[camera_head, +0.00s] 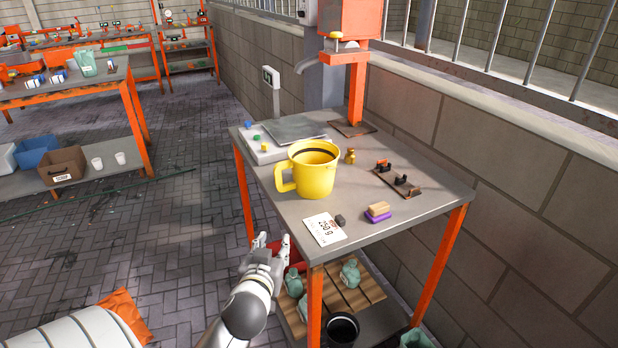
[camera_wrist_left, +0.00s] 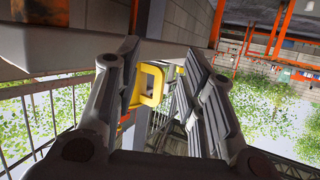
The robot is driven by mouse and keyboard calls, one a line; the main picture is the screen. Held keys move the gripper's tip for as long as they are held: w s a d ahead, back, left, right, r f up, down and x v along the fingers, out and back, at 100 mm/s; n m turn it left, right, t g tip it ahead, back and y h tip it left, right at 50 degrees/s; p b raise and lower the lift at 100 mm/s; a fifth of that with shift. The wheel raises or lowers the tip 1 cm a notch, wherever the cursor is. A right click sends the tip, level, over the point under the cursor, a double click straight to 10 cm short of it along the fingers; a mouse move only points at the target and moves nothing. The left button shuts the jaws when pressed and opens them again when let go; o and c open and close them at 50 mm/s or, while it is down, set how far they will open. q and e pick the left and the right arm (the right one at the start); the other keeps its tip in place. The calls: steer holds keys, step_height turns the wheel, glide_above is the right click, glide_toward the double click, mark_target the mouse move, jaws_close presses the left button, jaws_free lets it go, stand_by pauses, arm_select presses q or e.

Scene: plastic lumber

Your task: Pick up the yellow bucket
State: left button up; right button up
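The yellow bucket (camera_head: 316,175) stands upright on the grey top of the orange-legged table (camera_head: 400,226), its handle pointing left. My left gripper (camera_head: 273,240) is beside the table's near left edge, below and in front of the bucket and apart from it. In the left wrist view my left gripper (camera_wrist_left: 160,50) has its two fingers spread with nothing held. Part of the yellow bucket (camera_wrist_left: 151,84), with its handle, shows beyond and between them. My right gripper is not in view.
A scale (camera_head: 285,138) stands behind the bucket. A "250 g" card (camera_head: 325,229), a sponge-like block (camera_head: 378,211) and a small brass weight (camera_head: 350,156) lie around it. An orange post with a tap (camera_head: 345,52) rises behind. The lower shelf holds a dark pot (camera_head: 342,330).

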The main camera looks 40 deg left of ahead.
arm_select(q)
steer(key=w+a+r+n+t+y, duration=0.1)
steer(key=w+a+r+t, duration=0.25)
steer(key=r, duration=0.25)
glide_toward(278, 179)
steer(key=x, duration=0.3)
steer(key=shift+y, duration=0.3)
steer(key=shift+b+x, duration=0.5)
steer(key=shift+x, duration=2.35)
steer(key=shift+f, duration=0.1)
jaws_close()
